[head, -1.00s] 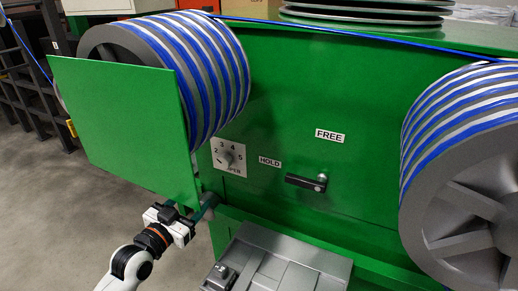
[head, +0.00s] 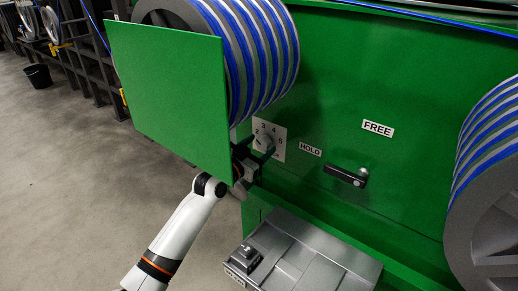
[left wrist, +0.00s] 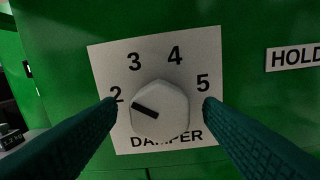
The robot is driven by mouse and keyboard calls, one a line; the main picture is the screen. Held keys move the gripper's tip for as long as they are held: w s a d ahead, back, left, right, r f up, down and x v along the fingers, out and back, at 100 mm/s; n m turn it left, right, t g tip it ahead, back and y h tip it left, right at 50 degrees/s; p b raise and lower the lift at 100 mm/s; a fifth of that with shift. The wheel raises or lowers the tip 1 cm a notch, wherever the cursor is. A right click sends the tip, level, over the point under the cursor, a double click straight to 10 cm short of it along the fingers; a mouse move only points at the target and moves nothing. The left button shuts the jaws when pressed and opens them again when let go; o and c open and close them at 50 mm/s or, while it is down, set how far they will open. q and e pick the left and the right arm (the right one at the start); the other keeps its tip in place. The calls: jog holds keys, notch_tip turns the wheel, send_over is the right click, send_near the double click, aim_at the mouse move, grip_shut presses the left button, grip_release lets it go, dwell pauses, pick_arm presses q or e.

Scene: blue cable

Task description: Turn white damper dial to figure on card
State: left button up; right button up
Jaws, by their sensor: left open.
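The white damper dial (left wrist: 160,108) is a round knob on a white square plate (left wrist: 100,60) marked 2, 3, 4, 5 and DAMPER. Its black mark points left and slightly up, close to the 2. My left gripper (left wrist: 160,104) is open, with one dark green finger on each side of the dial; I cannot tell whether they touch it. In the head view the left gripper (head: 258,163) is at the dial plate (head: 279,133), partly covering it. I cannot make out a card with a figure. My right gripper is not in view.
A green panel (head: 170,85) stands out left of the dial, close to my left arm. A black lever (head: 345,175) sits between the HOLD (head: 310,149) and FREE (head: 378,128) labels. A grey tray (head: 310,262) juts out below. Cable drums (head: 490,170) flank the machine.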

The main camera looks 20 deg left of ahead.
pick_arm(q)
jog(key=shift+w, duration=0.2)
jog(key=shift+c, duration=0.2)
jog(key=c, duration=0.9)
jog(key=shift+c, duration=0.2)
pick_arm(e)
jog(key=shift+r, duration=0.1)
pick_arm(q)
jog(key=shift+r+n+p, duration=0.2)
jog(key=shift+n+p, duration=0.85)
jog(key=shift+n, duration=0.05)
jog(key=n+p, duration=0.2)
jog(key=n, duration=0.3)
jog(key=shift+f+n+p, duration=0.1)
jog(key=shift+n+p, duration=0.2)
jog(key=shift+n, duration=1.1)
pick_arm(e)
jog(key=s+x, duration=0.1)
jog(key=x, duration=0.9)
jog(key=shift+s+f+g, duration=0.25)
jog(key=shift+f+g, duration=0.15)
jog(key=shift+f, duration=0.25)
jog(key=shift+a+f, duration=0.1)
